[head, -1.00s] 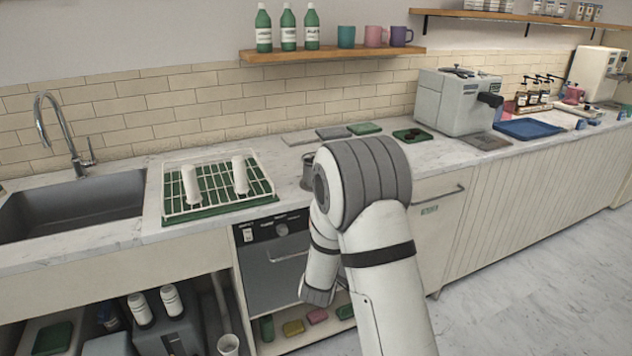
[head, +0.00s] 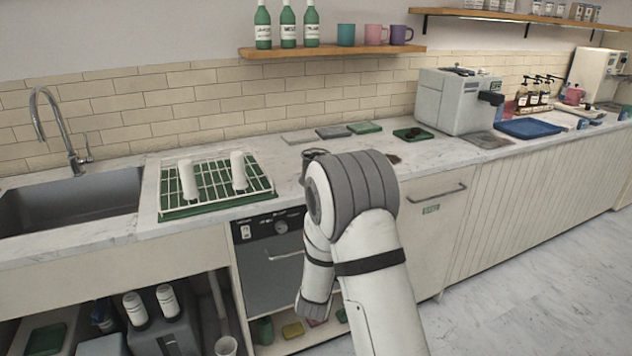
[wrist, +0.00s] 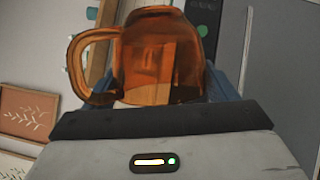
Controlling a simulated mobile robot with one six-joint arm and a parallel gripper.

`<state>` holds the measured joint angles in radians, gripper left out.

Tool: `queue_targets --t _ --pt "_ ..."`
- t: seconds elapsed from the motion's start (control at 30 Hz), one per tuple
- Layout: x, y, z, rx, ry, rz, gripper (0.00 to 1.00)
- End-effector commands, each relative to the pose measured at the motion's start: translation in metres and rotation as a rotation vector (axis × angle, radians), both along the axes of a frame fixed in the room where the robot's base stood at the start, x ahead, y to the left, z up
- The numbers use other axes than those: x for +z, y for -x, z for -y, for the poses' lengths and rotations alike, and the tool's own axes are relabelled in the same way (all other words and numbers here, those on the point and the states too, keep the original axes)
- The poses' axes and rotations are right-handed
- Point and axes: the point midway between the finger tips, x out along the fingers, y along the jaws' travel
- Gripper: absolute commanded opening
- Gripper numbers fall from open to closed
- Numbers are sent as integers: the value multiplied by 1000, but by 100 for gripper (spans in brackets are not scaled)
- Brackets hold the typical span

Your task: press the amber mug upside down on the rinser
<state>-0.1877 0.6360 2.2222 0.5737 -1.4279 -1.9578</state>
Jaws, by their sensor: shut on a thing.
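The amber mug (wrist: 160,58) is see-through orange-brown glass and fills the top middle of the wrist view, with its handle at the left. My gripper (wrist: 168,88) is shut on it; bluish finger parts show beside and below the mug. I cannot tell from this view which way up the mug is in the room. In the head view my arm hides the gripper and the mug. I cannot pick out the rinser with certainty in either view.
The counter holds a white rack (head: 216,183) with two white bottles, a sink (head: 70,205), a dark metal vessel (head: 313,153) partly behind my arm, a green tray (head: 413,134) and a grey machine (head: 455,100). A shelf (head: 330,52) hangs above. Floor at right is clear.

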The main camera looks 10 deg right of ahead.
Motion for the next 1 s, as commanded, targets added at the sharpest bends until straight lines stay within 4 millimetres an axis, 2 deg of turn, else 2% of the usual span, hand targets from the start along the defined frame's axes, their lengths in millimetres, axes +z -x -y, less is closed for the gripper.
queue_targets --t 0.03,0.2,0.6,0.9,1.0 --pt "-6 0 1 -1 68 1 53" --pt "-3 0 0 1 243 2 53" --pt "-3 0 0 1 313 1 53" --pt "-5 0 1 -1 706 3 53" --pt "-3 0 0 -1 778 1 53"
